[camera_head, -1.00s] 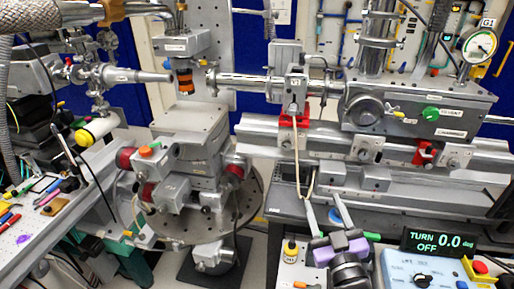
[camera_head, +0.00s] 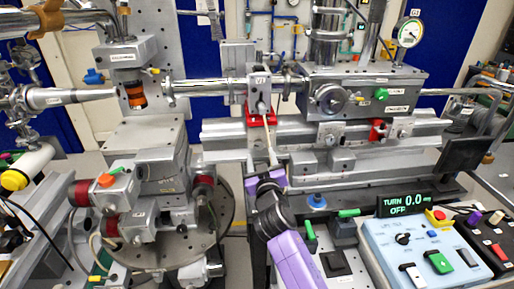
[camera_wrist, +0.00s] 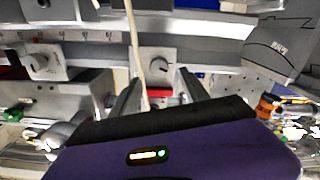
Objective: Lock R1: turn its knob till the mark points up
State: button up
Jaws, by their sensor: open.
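A round grey knob (camera_wrist: 158,66) on a square block shows in the wrist view, below the red clamp in the head view. It bears a dark slanted mark; no R1 label is readable. The wrist picture appears upside down. My gripper (camera_wrist: 160,92) is open, its two fingers on either side of the sight line to the knob, apart from it. In the head view my gripper (camera_head: 264,163) is just in front of the rail, and my arm and a pale cable hide the knob. The display (camera_head: 405,205) reads TURN 0.0 deg, OFF.
A red clamp (camera_head: 257,119) sits above. A second knob (camera_wrist: 40,62) is on a neighbouring block. A pale cable (camera_wrist: 136,45) hangs close by the knob and fingers. A blue control box (camera_head: 385,250) stands at lower right, a rotary stage (camera_head: 215,235) at left.

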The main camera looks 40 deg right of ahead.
aim_at(259, 146)
jog(key=shift+p+x, duration=0.3)
jog(key=shift+x, duration=2.4)
jog(key=shift+c, duration=0.4)
jog(key=shift+s, duration=0.1)
grip_shut()
